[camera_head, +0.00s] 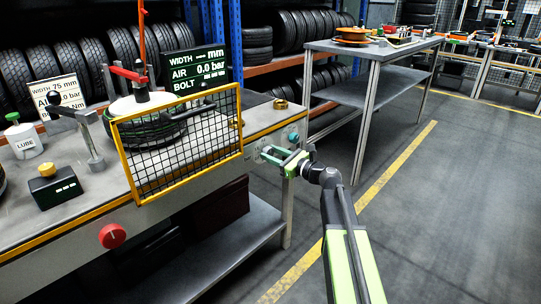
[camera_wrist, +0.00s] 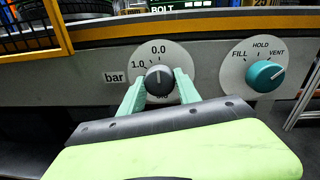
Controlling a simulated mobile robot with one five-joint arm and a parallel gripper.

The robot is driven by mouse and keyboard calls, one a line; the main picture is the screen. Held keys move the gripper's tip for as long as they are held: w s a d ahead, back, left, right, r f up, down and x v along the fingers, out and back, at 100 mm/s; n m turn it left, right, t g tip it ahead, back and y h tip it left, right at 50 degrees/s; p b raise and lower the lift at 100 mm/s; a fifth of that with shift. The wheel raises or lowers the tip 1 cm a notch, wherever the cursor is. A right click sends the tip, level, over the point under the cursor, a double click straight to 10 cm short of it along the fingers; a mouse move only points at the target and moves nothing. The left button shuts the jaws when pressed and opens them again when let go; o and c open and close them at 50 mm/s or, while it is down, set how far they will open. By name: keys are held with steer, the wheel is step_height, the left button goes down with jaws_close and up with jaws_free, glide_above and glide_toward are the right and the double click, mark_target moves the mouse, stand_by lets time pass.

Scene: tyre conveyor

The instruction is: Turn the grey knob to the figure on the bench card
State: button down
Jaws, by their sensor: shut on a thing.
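The grey knob (camera_wrist: 159,84) sits on a round white dial on the bench's front panel in the wrist view. The dial is marked "bar", with 1.0 at upper left and 0.0 at the top. The knob's white mark points up, about toward 0.0; the dial's lower part is hidden. My gripper (camera_head: 283,158) is at the bench's right end, its green fingers shut on the knob from both sides. The white bench card (camera_head: 68,92) stands at the left; it reads WIDTH 75 mm, but a black clamp arm covers part of its air line.
A teal knob (camera_wrist: 265,77) with FILL, HOLD and VENT marks is close to the right. A yellow-framed mesh guard (camera_head: 180,145) stands to the left, with a red button (camera_head: 112,236) below. The dark display (camera_head: 194,71) reads AIR 0.0 bar.

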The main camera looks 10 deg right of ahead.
steer(key=n, duration=0.5)
steer(key=shift+s+n+g+p, duration=0.2)
steer(key=shift+n+g+p, duration=0.1)
steer(key=shift+n+p, duration=0.1)
steer(key=n, duration=0.6)
steer(key=shift+h+p, duration=0.3)
steer(key=n, duration=0.6)
steer(key=shift+s+a+h, duration=0.1)
steer(key=shift+h, duration=0.2)
steer(key=n, duration=0.5)
steer(key=shift+t, duration=0.4)
steer(key=c, duration=0.9)
jaws_free()
steer(key=shift+o, duration=0.2)
